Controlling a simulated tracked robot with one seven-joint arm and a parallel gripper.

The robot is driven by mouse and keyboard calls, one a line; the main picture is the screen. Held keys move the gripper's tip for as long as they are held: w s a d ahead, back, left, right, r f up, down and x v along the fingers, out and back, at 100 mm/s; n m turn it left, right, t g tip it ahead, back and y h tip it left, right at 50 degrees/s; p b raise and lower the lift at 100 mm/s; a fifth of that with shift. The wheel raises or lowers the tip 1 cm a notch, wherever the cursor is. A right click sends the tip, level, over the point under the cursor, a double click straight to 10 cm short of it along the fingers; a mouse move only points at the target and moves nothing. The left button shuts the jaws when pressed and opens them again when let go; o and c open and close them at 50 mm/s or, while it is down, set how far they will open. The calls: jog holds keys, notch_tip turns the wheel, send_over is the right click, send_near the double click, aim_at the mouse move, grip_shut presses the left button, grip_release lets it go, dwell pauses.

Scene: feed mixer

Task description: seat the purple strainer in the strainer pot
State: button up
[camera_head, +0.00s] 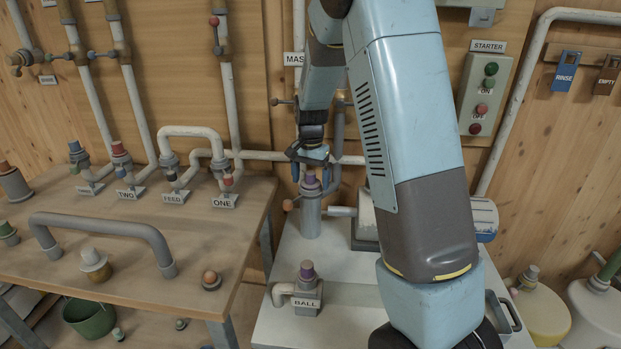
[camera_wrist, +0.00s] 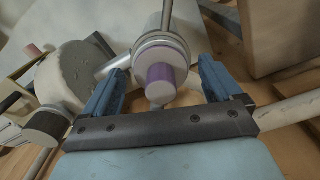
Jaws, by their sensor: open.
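The purple strainer (camera_wrist: 158,74) shows in the wrist view as a purple cylinder with a paler end. It stands at the top of a grey, ringed upright cylinder, the strainer pot (camera_wrist: 165,43). In the head view the pot (camera_head: 311,214) stands at the back of the white bench, with the purple top (camera_head: 310,182) on it. I cannot tell how deep the strainer sits. My gripper (camera_head: 311,173) is open just above the pot. In the wrist view its blue fingers (camera_wrist: 161,68) are on either side of the purple top, with gaps at both sides.
A fitting labelled BALL (camera_head: 306,291), also purple-topped, stands at the front of the white bench (camera_head: 275,330). A pump-like body (camera_head: 484,216) lies right of the pot, partly behind my arm. Pipes cross behind the pot. A wooden table (camera_head: 120,270) with fittings is on the left.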

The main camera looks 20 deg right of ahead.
jog(key=shift+r, duration=0.15)
notch_tip(320, 180, up, 13)
jog(key=shift+r, duration=0.2)
dwell(0.4)
jog(key=s+d+r+n+t, duration=0.15)
jog(key=s+r, duration=0.25)
jog(key=s, duration=0.5)
jog(key=s+r+n+t, duration=0.1)
jog(key=s+r+n, duration=0.2)
jog(key=s+r, duration=0.35)
jog(key=s+f+n+t, duration=0.2)
jog(key=s+n+t, duration=0.1)
jog(key=s, duration=1.4)
jog(key=shift+s+f+n, duration=0.15)
jog(key=shift+f+n, duration=0.15)
jog(key=shift+n, duration=0.05)
